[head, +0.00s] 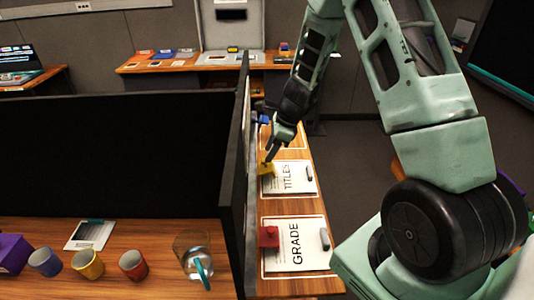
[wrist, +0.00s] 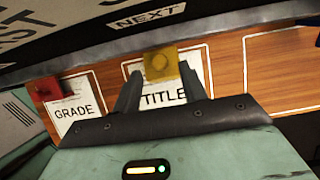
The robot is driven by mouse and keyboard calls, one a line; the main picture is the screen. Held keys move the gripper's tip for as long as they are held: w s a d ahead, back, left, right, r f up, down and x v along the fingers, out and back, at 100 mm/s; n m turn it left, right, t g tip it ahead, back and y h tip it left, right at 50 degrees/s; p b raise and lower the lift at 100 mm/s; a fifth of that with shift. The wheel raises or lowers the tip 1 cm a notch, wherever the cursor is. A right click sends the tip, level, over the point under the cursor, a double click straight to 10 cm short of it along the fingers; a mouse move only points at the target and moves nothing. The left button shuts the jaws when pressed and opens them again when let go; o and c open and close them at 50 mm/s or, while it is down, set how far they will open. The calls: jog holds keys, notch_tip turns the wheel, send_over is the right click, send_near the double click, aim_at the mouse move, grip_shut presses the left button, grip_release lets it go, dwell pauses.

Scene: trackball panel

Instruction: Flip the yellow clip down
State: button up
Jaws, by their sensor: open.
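The yellow clip (head: 265,168) sits at the upper left edge of the white TITLES sheet (head: 289,179) on the narrow wooden shelf, beside the dark partition. In the wrist view the yellow clip (wrist: 160,65) shows as a squarish plate with a round mark, standing over the top of the sheet. My gripper (head: 271,152) reaches down just above and beside the clip in the head view. In the wrist view its two fingers (wrist: 160,82) are spread, with the clip beyond and between their tips. I cannot tell whether a finger touches it.
A blue clip (head: 261,117) is farther along. The tall black partition (head: 236,170) borders the shelf on the left. Cups (head: 88,264) and a glass stand beyond it.

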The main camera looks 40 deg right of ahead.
aim_at(266, 167)
jog(key=shift+x, duration=1.5)
